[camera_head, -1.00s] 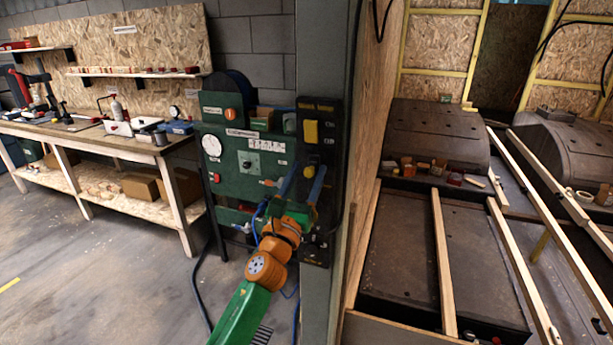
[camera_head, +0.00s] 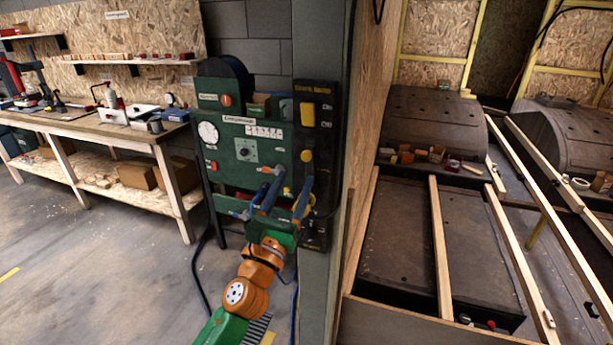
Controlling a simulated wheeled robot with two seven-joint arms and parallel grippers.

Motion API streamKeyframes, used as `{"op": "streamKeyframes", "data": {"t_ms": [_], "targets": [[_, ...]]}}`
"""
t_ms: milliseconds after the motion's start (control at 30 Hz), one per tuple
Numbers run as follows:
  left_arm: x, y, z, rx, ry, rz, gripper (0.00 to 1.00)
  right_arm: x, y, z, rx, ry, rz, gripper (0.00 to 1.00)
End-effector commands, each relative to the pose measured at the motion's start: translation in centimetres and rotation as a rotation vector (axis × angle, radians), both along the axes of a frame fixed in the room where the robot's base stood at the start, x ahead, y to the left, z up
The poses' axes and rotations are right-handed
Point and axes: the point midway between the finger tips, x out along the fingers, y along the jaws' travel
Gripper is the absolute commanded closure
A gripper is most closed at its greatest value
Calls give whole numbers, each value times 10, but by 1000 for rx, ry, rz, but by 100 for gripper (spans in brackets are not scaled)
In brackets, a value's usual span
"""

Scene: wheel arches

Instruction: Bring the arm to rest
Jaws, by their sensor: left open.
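My left arm, green and orange, reaches up from the bottom centre of the head view. My left gripper (camera_head: 288,180) has blue fingers that stand apart, with nothing seen between them. It is in front of the lower part of a green control panel (camera_head: 224,150). Its right fingertip shows just below a yellow knob (camera_head: 307,156) on the black switch strip (camera_head: 318,85); I cannot tell whether they touch. My right gripper is not in view.
A grey post (camera_head: 342,250) stands close to the right of the arm. Dark wheel arches (camera_head: 430,120) and wooden battens (camera_head: 440,260) lie beyond it. A workbench (camera_head: 100,130) is at the left. The concrete floor (camera_head: 90,270) before it is clear.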

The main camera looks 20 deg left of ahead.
Motion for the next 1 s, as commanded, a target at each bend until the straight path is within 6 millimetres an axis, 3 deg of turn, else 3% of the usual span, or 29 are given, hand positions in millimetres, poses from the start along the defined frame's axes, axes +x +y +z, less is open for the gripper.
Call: {"op": "streamKeyframes", "data": {"t_ms": [100, 167, 267, 300, 400, 500, 600, 700, 867, 900, 1000], "targets": [[-1, 2, -5, -45, 16, -4, 42, 0, 0, 0, 0, 0, 0, 50], [-6, 11, -22, -209, 71, -9, 42, 0, 0, 0, 0, 0, 0, 50], [-27, 35, -84, -756, 237, 10, 42, 0, 0, 0, 0, 0, 0, 50], [-42, 42, -116, -1020, 304, 45, 42, 0, 0, 0, 0, 0, 0, 50], [-89, 47, -188, -1598, 416, 197, 42, 0, 0, 0, 0, -1, 0, 50], [-137, 40, -238, -2013, 453, 397, 42, 0, 0, 0, 0, 0, 0, 50], [-182, 29, -271, -2306, 444, 614, 42, 0, 0, 0, 0, 0, 0, 50], [-225, 15, -292, -2521, 402, 844, 42, 0, 0, 0, 0, 0, 0, 50], [-291, -7, -310, -2745, 278, 1243, 42, 0, 0, 0, -1, 0, 0, 50], [-300, -11, -317, -2766, 251, 1314, 42, 0, 0, 0, -1, 0, 0, 50], [-293, -11, -352, -2745, 259, 1332, 42, 0, 0, 0, -1, -1, 0, 50]]}}
